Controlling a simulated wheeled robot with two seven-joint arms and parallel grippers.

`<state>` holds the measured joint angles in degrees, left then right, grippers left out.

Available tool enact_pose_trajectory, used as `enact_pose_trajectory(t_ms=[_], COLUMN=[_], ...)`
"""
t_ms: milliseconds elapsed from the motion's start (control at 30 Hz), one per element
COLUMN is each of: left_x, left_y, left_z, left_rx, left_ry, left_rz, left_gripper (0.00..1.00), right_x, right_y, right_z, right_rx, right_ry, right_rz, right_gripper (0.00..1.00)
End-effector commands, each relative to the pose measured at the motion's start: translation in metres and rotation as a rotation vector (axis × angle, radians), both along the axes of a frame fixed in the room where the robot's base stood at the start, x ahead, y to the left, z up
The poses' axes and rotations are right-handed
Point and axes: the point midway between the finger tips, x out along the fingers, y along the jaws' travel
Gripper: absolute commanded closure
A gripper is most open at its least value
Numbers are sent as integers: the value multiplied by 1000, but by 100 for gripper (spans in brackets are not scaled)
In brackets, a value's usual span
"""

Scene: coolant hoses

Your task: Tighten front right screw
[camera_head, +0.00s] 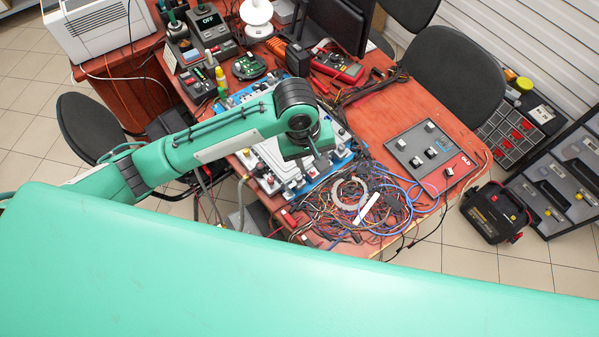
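A blue and white assembly with a pale flat middle (271,160) lies on the red table, with several small metal and white fittings along its edges. My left arm reaches over it from the left and hides much of it. My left gripper (317,157) points down over its right part. The fingers are small and dark here, so I cannot tell whether they are open or hold anything. I cannot single out the front right screw. My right gripper is not in view.
Tangled wires (362,207) lie at the table's front right. A grey and red board marked OLD (432,158) carries several small parts. A red multimeter (337,66), a soldering station (208,25) and a monitor (340,20) stand farther back. A large green part of mine covers the bottom.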

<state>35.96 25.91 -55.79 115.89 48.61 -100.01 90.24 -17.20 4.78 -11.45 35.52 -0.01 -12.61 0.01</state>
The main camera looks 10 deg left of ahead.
Motion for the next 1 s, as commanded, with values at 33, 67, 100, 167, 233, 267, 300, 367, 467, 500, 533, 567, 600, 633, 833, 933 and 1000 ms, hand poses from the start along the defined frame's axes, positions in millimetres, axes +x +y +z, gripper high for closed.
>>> enact_pose_trajectory(t_ms=[33,67,100,167,233,267,300,367,467,500,533,567,600,633,833,933,1000], left_x=[5,7,8,10,13,14,14,15,15,15,15,15,15,15,15,14,15], left_y=[6,9,13,19,25,28,30,33,35,36,36,36,36,36,36,36,36], left_z=[5,8,11,15,19,20,21,23,23,21,19,16,12,8,-33,-55,-69], left_rx=[32,49,70,100,129,140,151,164,176,177,177,177,178,178,179,179,178], left_ry=[8,16,26,39,50,54,59,63,68,70,70,70,70,71,71,71,70], left_rz=[33,54,82,121,162,176,192,211,228,230,231,232,232,231,231,230,229], left_gripper=[60,60,60,60,60,60,60,60,60,60,60,60,60,60,60,60,60], right_x=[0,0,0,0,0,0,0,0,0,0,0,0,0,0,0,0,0], right_y=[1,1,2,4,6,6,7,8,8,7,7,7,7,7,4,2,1], right_z=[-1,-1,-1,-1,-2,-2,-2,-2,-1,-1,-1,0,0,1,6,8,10], right_rx=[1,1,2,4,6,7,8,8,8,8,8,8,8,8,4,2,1], right_ry=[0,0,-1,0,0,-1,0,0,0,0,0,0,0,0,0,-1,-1], right_rz=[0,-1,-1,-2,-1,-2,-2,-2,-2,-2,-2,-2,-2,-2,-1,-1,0], right_gripper=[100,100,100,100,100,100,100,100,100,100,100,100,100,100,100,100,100])
